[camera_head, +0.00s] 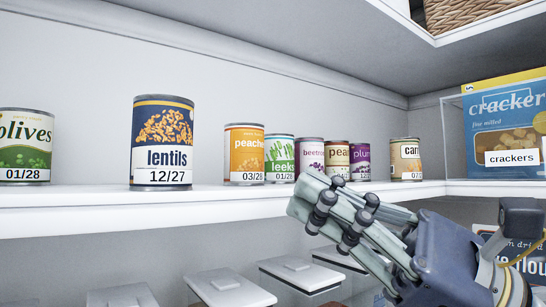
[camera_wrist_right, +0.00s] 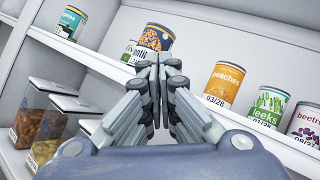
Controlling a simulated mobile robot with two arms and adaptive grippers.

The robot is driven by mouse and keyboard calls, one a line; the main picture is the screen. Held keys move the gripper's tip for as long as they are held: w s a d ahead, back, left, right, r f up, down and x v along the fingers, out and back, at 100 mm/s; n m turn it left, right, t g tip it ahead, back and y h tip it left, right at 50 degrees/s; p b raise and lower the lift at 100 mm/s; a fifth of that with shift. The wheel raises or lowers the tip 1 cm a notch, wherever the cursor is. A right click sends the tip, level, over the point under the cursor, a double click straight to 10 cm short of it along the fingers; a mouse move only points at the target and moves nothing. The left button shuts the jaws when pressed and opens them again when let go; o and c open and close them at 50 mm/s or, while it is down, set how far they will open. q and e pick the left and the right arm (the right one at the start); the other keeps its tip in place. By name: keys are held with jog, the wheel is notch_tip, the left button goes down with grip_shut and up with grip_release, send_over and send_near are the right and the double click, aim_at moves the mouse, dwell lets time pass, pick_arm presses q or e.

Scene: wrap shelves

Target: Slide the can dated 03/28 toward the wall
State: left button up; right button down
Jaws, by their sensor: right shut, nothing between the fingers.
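The can dated 03/28 is an orange peaches can (camera_head: 244,148). It stands upright on the white shelf (camera_head: 110,217) near its front edge, between the lentils can and the leeks can. It also shows in the right wrist view (camera_wrist_right: 223,84), to the right of the fingertips. My right gripper (camera_head: 322,200) is shut and empty, in front of the shelf edge and right of the peaches can in the head view. In the right wrist view the closed fingertips (camera_wrist_right: 158,72) overlap the lower part of the lentils can, apart from the peaches can. My left gripper is out of view.
A lentils can (camera_head: 162,135) stands to the left, with bare shelf between it and the peaches. A leeks can (camera_head: 280,153) stands close on the right, followed by several more cans. A crackers box (camera_head: 505,115) is at the far right. Lidded containers (camera_head: 228,288) sit below.

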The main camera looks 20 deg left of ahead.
jog(key=w+a+r+n+t+h, duration=0.1)
jog(key=w+a+n+t+h, duration=0.1)
jog(key=n+t+h, duration=0.25)
jog(key=t+h, duration=0.5)
jog(key=t, duration=0.2)
send_near(261, 159)
jog(key=shift+m+g, duration=0.25)
jog(key=shift+m, duration=0.1)
jog(key=p+x, duration=0.1)
jog(key=p, duration=0.1)
jog(key=p+x, duration=0.4)
jog(key=shift+w+d+r+p, duration=0.1)
jog(key=shift+w+r+p, duration=0.05)
jog(key=shift+r+p, duration=0.25)
jog(key=shift+p+x, duration=0.35)
jog(key=shift+x, duration=0.5)
jog(key=shift+f, duration=0.15)
